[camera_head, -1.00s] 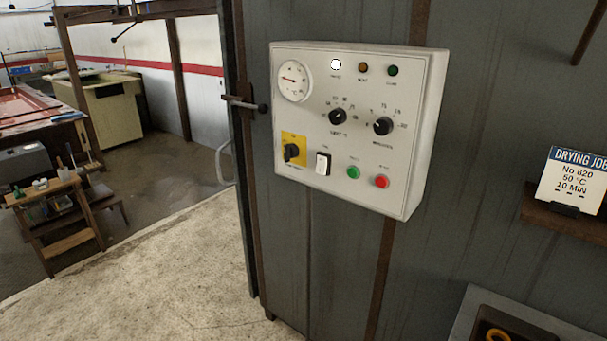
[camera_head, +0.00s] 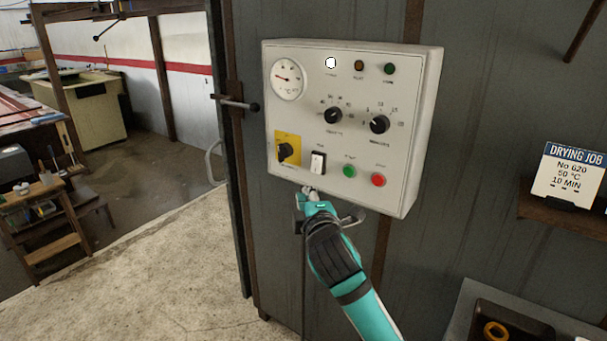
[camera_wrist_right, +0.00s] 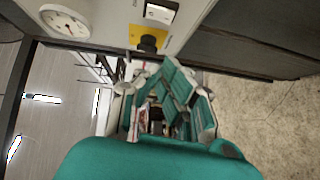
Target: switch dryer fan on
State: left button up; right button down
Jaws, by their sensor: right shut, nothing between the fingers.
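A light grey control panel (camera_head: 345,95) is mounted on the dark dryer wall in the head view. Its white rocker switch (camera_head: 317,162) sits in a dark frame, right of a black rotary knob on a yellow plate (camera_head: 287,148). The rocker also shows in the right wrist view (camera_wrist_right: 160,12), with the yellow plate (camera_wrist_right: 150,36) beside it. My right gripper (camera_head: 308,192) is shut and empty, just below the rocker and near the panel's lower edge. Whether its tips touch the panel cannot be told. My left gripper is not in view.
The panel also has a round gauge (camera_head: 287,79), two dials (camera_head: 334,115), a green button (camera_head: 349,171) and a red button (camera_head: 378,180). A white lamp (camera_head: 331,63) is bright. A door handle (camera_head: 236,103) juts out at left. A job card (camera_head: 567,172) stands on a shelf at right.

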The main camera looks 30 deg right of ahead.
jog(key=shift+d+r, duration=0.1)
jog(key=p, duration=0.4)
send_near(311, 174)
jog(key=shift+w+r, duration=1.35)
jog(key=shift+w, duration=0.45)
jog(key=shift+w+d+f+n+b, duration=0.1)
jog(key=shift+w+d+n+b, duration=0.15)
jog(key=shift+b, duration=0.3)
jog(key=shift+a, duration=0.1)
